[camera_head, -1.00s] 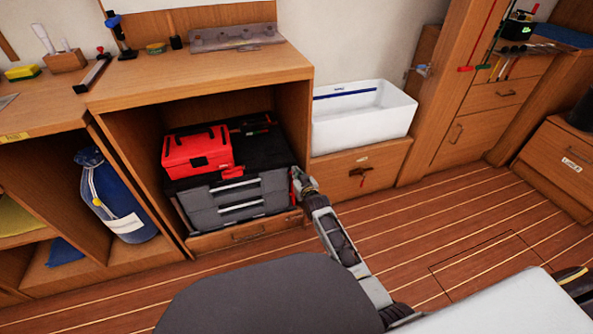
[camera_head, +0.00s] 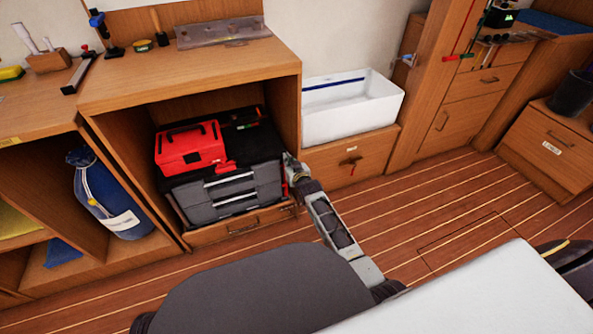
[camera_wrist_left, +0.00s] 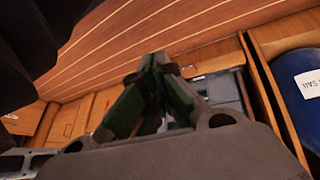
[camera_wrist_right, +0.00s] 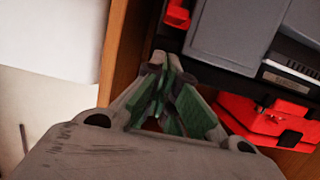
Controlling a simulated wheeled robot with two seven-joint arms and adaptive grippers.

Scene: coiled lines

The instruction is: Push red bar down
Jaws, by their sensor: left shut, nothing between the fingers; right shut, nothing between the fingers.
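My right gripper (camera_head: 292,165) is at the right front edge of the open cabinet bay, beside a grey drawer case (camera_head: 232,190). In the right wrist view its fingers (camera_wrist_right: 162,72) are shut and empty. A small red piece (camera_wrist_right: 178,14) shows just beyond them at the grey case's edge; I cannot tell whether it is the red bar. A red toolbox (camera_head: 190,147) sits on the case, with a small red part (camera_head: 225,167) at its front right. My left gripper (camera_wrist_left: 160,72) is shut and empty in its wrist view; it is not visible in the head view.
A white bin (camera_head: 350,105) stands on a lower cabinet right of the bay, whose front carries a small red handle (camera_head: 351,161). A blue bag (camera_head: 108,200) is in the left bay. The striped wooden floor (camera_head: 400,215) in front is largely clear.

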